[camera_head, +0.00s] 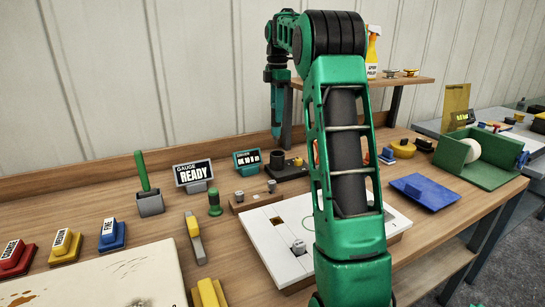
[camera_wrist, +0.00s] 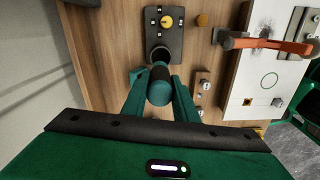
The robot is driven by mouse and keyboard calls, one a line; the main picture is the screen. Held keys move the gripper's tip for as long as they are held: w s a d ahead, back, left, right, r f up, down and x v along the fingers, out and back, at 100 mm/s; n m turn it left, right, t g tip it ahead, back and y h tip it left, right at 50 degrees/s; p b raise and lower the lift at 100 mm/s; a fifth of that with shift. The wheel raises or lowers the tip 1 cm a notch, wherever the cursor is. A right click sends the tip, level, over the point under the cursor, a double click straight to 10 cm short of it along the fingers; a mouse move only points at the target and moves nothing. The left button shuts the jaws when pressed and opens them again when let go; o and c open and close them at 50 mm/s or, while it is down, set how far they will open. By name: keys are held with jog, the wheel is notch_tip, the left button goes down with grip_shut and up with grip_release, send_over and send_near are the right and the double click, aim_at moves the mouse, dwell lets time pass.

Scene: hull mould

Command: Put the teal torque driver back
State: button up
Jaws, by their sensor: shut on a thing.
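The teal torque driver (camera_wrist: 158,88) is held between the two green fingers of my gripper (camera_wrist: 157,77), seen nearly end-on in the wrist view. Just beyond it is a black holder (camera_wrist: 172,26) with a round dark socket (camera_wrist: 160,54) and a yellow knob. The driver overlaps the socket's near edge in that view; I cannot tell whether its tip is inside.
A teal display (camera_head: 247,160) and a READY gauge (camera_head: 193,175) stand left of the holder. A wooden block with metal pieces (camera_head: 254,196) is in front. A white board (camera_head: 275,245) lies nearer, with an orange-handled tool (camera_wrist: 268,44) over it. My arm hides part of the bench.

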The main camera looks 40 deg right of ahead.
aim_at(278, 136)
jog(key=f, duration=0.9)
jog(key=shift+s+d+f, duration=0.1)
jog(key=shift+d, duration=0.1)
jog(key=shift+f, duration=0.1)
jog(key=o, duration=1)
notch_tip(278, 136, up, 12)
jog(key=shift+r, duration=0.1)
jog(key=shift+s, duration=0.1)
